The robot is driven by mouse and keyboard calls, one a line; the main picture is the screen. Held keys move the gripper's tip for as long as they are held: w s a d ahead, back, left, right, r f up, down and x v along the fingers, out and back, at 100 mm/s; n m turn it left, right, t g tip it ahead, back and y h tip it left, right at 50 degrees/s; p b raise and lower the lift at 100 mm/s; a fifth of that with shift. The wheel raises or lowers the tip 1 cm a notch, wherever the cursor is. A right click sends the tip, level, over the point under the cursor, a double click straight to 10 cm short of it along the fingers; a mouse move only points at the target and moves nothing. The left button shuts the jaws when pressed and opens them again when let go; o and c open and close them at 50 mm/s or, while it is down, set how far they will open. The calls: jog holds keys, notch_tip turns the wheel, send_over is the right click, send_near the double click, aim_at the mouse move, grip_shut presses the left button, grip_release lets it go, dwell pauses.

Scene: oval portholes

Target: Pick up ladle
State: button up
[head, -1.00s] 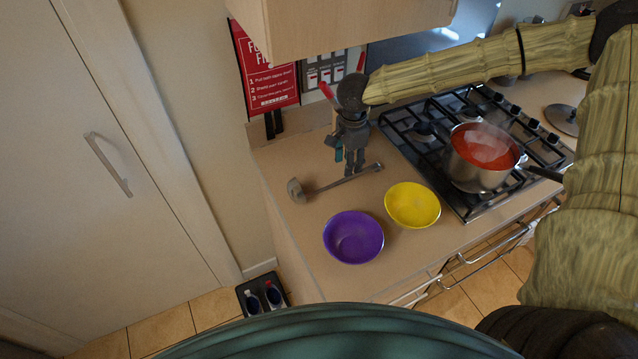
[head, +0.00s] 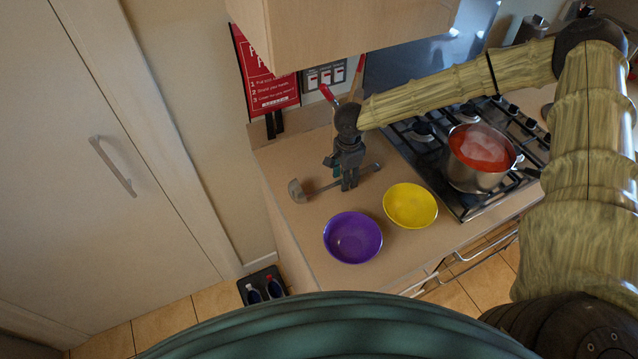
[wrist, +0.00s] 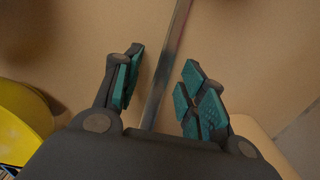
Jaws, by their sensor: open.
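A metal ladle (head: 298,191) lies on the wooden counter, its bowl to the left and its handle running right under my gripper. My gripper (head: 347,185) points down over the handle in the head view and partly covers it. In the wrist view my gripper (wrist: 155,92) is open, and the ladle handle (wrist: 170,65) passes between its teal-padded fingers. The handle appears clear of both pads. The ladle's bowl is out of sight in the wrist view.
A purple bowl (head: 352,238) and a yellow bowl (head: 411,206) stand in front of the ladle; the yellow one also shows in the wrist view (wrist: 22,115). A pot of red soup (head: 478,158) sits on the gas hob (head: 425,150). A cabinet (head: 345,25) hangs above.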

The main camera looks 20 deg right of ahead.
jog(key=shift+w+a+f, duration=0.1)
jog(key=shift+w+f, duration=0.1)
jog(key=shift+f, duration=0.15)
jog(key=shift+s, duration=0.1)
jog(key=shift+c, duration=1.2)
grip_shut()
jog(key=shift+r, duration=0.2)
